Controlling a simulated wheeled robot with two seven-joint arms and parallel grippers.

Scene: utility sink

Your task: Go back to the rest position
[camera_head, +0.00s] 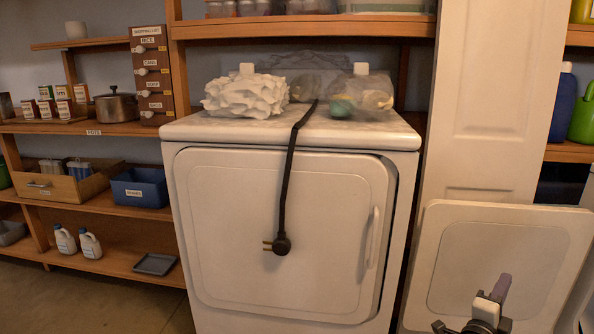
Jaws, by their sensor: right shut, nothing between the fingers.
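My right gripper (494,297) shows at the bottom right edge of the head view. Its fingers point up, shut, with nothing between them. It is in front of an open white panel door (502,262) and right of the white machine (280,240); I cannot tell whether it touches the door. The rest of my right arm is cut off by the picture's lower edge. My left gripper is not in view.
A black cord with a plug (281,243) hangs down the machine's front door. A crumpled white cloth (245,95) and a clear bag (362,95) lie on top. A wooden shelf (125,129) with pot, boxes and bins stands left. Floor shows at lower left.

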